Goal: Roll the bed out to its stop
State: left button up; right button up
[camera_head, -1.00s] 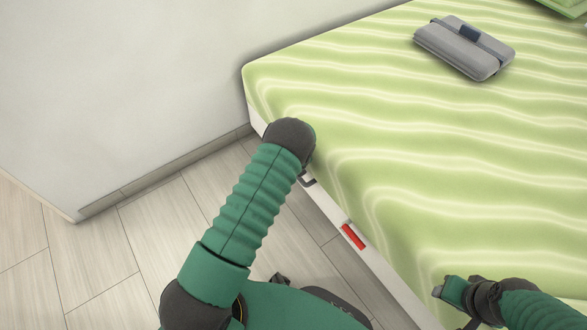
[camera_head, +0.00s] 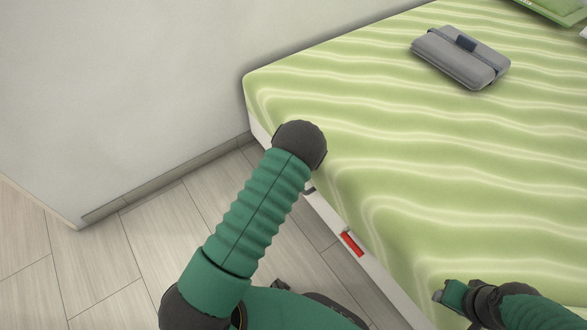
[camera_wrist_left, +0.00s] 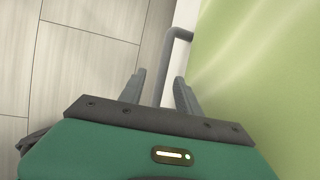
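The bed (camera_head: 400,150) has a green striped cover and a white side rail (camera_head: 374,270) with a red mark (camera_head: 352,243). Its left end is near the wall. My left arm reaches over the rail in the head view, and its gripper is hidden there below the wrist. In the left wrist view, a grey bent handle bar (camera_wrist_left: 178,48) runs between the two fingers of my left gripper (camera_wrist_left: 160,82). The fingers are apart, with gaps beside the bar. My right gripper (camera_head: 440,292) is over the cover at the lower right, its finger opening unclear.
A grey folded pouch (camera_head: 461,57) lies on the bed, with a green item (camera_head: 552,8) behind it. A pale wall (camera_head: 110,90) with a skirting stands at the left. The plank floor (camera_head: 130,260) beside the bed is clear.

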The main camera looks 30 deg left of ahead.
pick_arm(q)
jog(key=p+v, duration=0.4)
jog(key=v, duration=0.7)
jog(key=shift+s, duration=0.15)
